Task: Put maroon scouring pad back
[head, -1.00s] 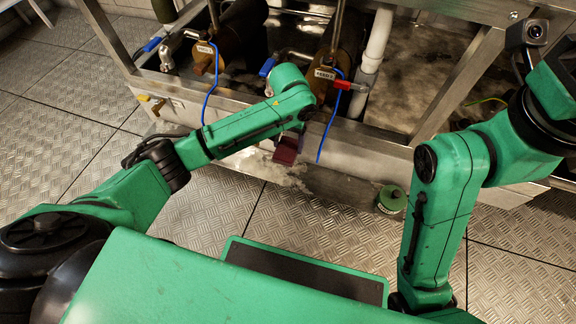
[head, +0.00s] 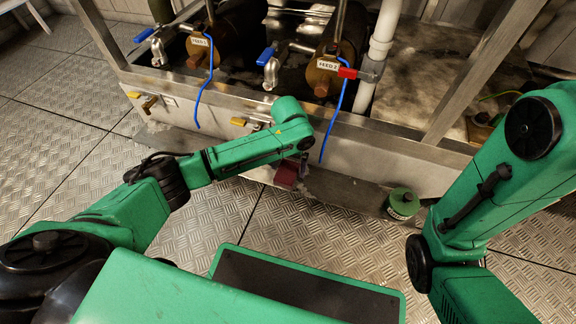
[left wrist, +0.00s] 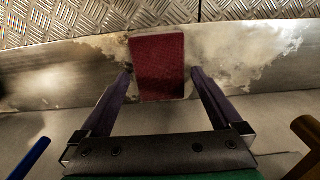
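The maroon scouring pad (left wrist: 158,67) is a dark red block with a pale edge. In the left wrist view it sits between the tips of my left gripper (left wrist: 160,82), whose two fingers press on its left and right sides. In the head view the pad (head: 287,175) hangs just below my left gripper (head: 298,160), in front of the machine's lower frame. The pad appears above the low grey ledge, though its height is hard to tell. My right arm shows at the right, but its gripper is out of view.
The low grey ledge (head: 345,190) has whitish stains. A green can (head: 402,203) stands near its right part. Blue hoses (head: 333,125) hang down the machine's front frame (head: 225,108). Yellow-handled valves (head: 150,103) stick out at the left. Patterned metal floor (head: 215,220) lies open in front.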

